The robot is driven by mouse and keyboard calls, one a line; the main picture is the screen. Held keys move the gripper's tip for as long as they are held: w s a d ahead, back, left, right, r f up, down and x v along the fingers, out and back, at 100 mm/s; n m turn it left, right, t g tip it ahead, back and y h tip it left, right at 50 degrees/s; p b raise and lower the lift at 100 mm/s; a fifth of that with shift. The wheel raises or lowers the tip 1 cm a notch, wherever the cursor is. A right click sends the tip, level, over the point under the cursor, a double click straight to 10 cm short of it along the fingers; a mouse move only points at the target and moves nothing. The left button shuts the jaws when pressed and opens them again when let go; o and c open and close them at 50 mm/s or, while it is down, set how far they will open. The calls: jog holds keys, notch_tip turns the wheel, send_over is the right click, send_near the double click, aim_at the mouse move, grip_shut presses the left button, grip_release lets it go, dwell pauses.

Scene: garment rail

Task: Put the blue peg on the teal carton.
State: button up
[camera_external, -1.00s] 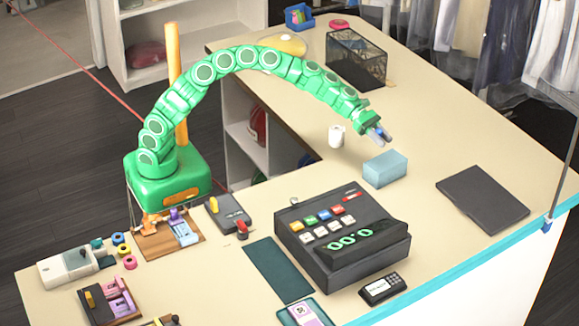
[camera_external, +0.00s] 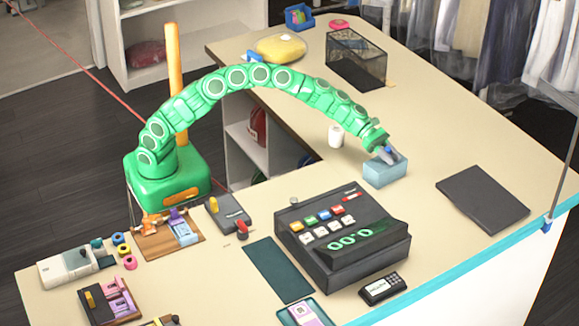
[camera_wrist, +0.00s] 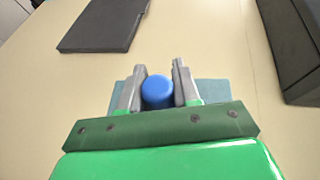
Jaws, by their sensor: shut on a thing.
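The blue peg (camera_wrist: 158,91) is between the two fingers of my gripper (camera_wrist: 155,88) in the wrist view, and the gripper is shut on it. The peg's rounded blue end faces the wrist camera. The teal carton (camera_external: 386,174) is a light blue-teal box on the counter. It shows behind the fingers in the wrist view (camera_wrist: 212,93). In the external view my gripper (camera_external: 392,155) is at the carton's top, with the peg (camera_external: 388,150) over it. I cannot tell whether the peg touches the carton; its lower end is hidden.
A white cup-like roll (camera_external: 336,136) stands left of the carton. A black cash register (camera_external: 342,240) is in front, and a dark flat pad (camera_external: 482,198) lies to the right. A black mesh basket (camera_external: 356,60) stands behind. Bare counter surrounds the carton.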

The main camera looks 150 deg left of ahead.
jog(key=shift+f, duration=0.3)
jog(key=o, duration=1)
jog(key=shift+o, duration=0.2)
jog(key=shift+s+r, duration=0.1)
jog(key=shift+r, duration=0.05)
jog(key=v, duration=1.2)
jog(key=shift+r, duration=0.1)
